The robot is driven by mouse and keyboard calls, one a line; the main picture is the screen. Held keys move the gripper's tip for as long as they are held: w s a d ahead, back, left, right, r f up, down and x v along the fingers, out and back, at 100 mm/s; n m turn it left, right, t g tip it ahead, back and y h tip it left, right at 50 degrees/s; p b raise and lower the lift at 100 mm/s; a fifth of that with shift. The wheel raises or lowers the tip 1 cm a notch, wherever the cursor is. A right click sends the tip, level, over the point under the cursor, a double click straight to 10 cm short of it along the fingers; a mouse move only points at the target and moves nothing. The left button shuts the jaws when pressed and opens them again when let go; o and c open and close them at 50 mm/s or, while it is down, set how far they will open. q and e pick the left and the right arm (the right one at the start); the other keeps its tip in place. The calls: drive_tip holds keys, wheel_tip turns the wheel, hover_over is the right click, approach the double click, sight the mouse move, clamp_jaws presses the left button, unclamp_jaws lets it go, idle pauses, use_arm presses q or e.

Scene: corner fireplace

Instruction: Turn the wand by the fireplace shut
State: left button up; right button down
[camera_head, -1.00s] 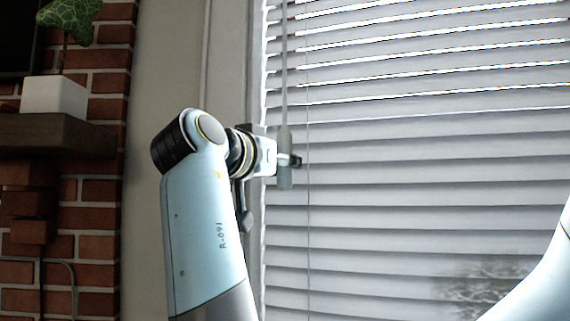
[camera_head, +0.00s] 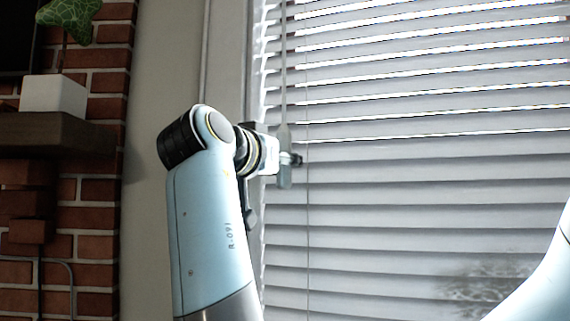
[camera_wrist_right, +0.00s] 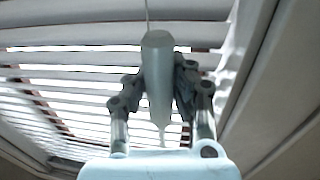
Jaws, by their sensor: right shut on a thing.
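The wand (camera_head: 284,138) hangs upright in front of the window blind (camera_head: 420,185), near its left edge. Its thin rod runs up out of view and its lower end is a thicker pale handle. My right gripper (camera_head: 287,160) is at this handle, reaching in from the left side. In the right wrist view the gripper (camera_wrist_right: 159,85) is shut on the wand's handle (camera_wrist_right: 157,60), with one finger on each side. The blind's upper slats show bright gaps; the lower slats look closed. My left gripper is not in view.
The window frame (camera_head: 228,70) stands just left of the blind, close to my right wrist. Farther left are a brick fireplace wall (camera_head: 92,190) and a mantel (camera_head: 55,133) with a white plant pot (camera_head: 53,96). A thin cord (camera_head: 308,230) hangs right of the wand.

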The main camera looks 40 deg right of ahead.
sight(283, 131)
drive_tip(key=shift+f, duration=0.15)
idle(0.3)
drive_tip(key=c, duration=1.6)
unclamp_jaws()
drive_tip(key=shift+c, duration=0.2)
drive_tip(key=o, duration=0.6)
drive_tip(key=shift+a+r, duration=0.2)
drive_tip(key=shift+a, duration=0.1)
drive_tip(key=shift+c, duration=0.2)
drive_tip(key=shift+d, duration=0.1)
drive_tip(key=shift+d, duration=0.1)
wheel_tip(283, 131, up, 10)
drive_tip(key=shift+f, duration=0.1)
